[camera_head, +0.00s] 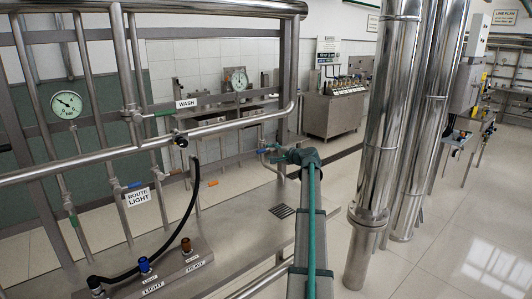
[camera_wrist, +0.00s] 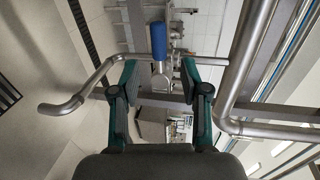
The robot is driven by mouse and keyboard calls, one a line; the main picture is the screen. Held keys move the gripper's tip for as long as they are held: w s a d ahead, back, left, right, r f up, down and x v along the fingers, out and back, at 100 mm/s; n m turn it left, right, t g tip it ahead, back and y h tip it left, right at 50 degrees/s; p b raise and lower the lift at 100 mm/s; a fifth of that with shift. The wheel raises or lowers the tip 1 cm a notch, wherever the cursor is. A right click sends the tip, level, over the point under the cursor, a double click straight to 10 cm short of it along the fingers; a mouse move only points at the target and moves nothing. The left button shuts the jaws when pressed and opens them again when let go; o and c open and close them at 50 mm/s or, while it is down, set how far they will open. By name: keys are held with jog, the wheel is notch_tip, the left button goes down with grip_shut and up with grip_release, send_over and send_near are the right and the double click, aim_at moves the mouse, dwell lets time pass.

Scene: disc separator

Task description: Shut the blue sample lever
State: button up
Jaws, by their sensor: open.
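The blue sample lever (camera_wrist: 159,42) shows in the wrist view as a blue sleeve on a metal stem. The sleeve lies just above the fingertips in the picture, and the stem shows in the gap between them. My gripper (camera_wrist: 158,68) is open, with one teal finger on each side of that gap. No contact with the lever is visible. In the head view my gripper (camera_head: 268,152) is small, at the far end of my arm, beside a pipe. The lever is too small there to make out clearly.
A curved pipe (camera_wrist: 65,108) lies left of the fingers and a thicker pipe (camera_wrist: 240,70) right.

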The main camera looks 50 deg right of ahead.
jog(key=v, duration=0.5)
dwell(0.3)
